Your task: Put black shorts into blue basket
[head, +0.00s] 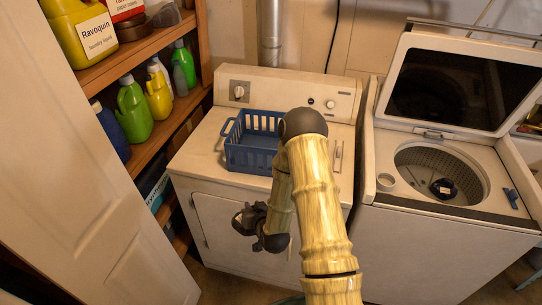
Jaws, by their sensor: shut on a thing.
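The blue basket (236,158) stands upright on top of the left white machine, with slotted sides; my arm covers its right part. My gripper (240,222) hangs in front of that machine's door, below and in front of the basket. It is shut on a small, dark, bunched thing, which looks like the black shorts (248,214). Gripper and cloth are both dark, so their outlines are hard to separate. The fingertips are not clear.
The right machine (395,219) has its lid (450,82) up; a dark object (443,188) lies in its drum. A shelf (150,52) with several bottles and a white door (85,190) bound the left side. Clear machine top lies left of the basket.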

